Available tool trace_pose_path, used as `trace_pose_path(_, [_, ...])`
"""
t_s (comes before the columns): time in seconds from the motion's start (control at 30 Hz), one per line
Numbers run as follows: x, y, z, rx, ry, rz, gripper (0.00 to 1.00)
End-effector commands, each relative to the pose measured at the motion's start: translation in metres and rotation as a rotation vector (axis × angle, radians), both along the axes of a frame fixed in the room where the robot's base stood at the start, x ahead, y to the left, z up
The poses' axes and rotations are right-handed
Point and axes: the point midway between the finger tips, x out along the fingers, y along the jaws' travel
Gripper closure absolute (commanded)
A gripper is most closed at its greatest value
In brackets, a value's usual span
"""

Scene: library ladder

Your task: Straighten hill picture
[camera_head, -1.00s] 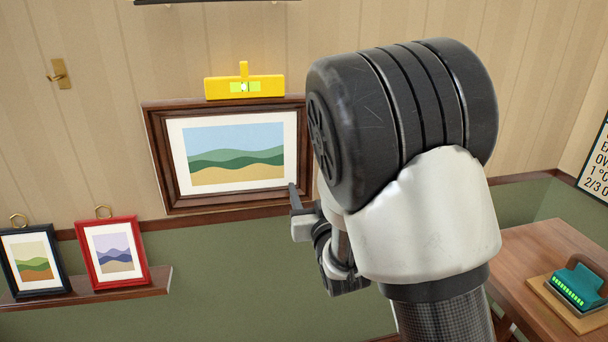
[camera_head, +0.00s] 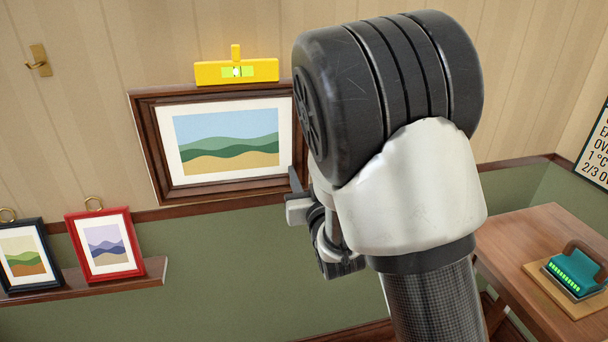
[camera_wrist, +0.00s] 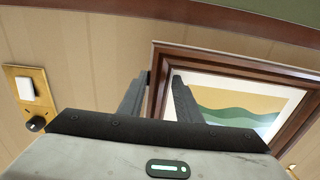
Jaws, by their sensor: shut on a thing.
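The hill picture (camera_head: 228,139) hangs on the wall in a dark brown wooden frame, with green hills, blue sky and sand inside a white mat. A yellow level (camera_head: 237,72) sits along its top edge, its bubble near the middle of the green vial. My gripper (camera_head: 298,190) is at the frame's lower right side, partly hidden by my arm. In the wrist view, my gripper (camera_wrist: 163,80) is shut on the picture's side rail, one finger outside it and one over the front. The frame's right edge is hidden by my arm in the head view.
A shelf (camera_head: 90,282) at lower left holds a red-framed picture (camera_head: 105,246) and a black-framed picture (camera_head: 24,258). A bare brass hook (camera_head: 39,61) is at upper left. A wooden desk (camera_head: 510,245) stands right. The wrist view shows a brass switch plate (camera_wrist: 26,95).

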Motion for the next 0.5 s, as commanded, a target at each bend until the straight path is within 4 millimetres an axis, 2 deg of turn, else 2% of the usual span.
trace_pose_path(0.47, [0.0013,-0.0025,0.0035,-0.016,-0.007,0.000,1.00])
trace_pose_path(0.5, [0.0013,-0.0025,0.0035,-0.016,-0.007,0.000,0.64])
